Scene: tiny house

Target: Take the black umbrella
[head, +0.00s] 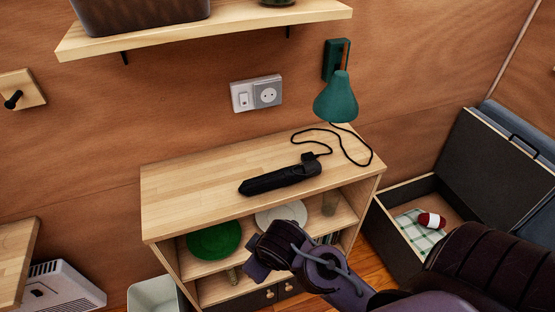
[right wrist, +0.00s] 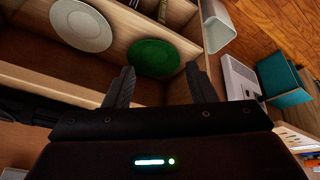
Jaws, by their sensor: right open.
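The black umbrella (head: 276,179), folded and compact, lies on the wooden top of a low shelf unit (head: 200,186) in the head view. A dark cord curves out from its handle end toward the back right. My right gripper (head: 262,262) is in front of the unit, below its top and apart from the umbrella. In the right wrist view my right gripper (right wrist: 158,86) has its two fingers spread, with nothing between them. My left gripper is not in view.
A green plate (head: 214,241), a pale plate (head: 281,214) and a glass (head: 329,204) sit inside the unit. A green lamp (head: 337,100) hangs above its back right corner. A wall shelf (head: 215,30) is higher up. An open box (head: 404,249) stands at the right.

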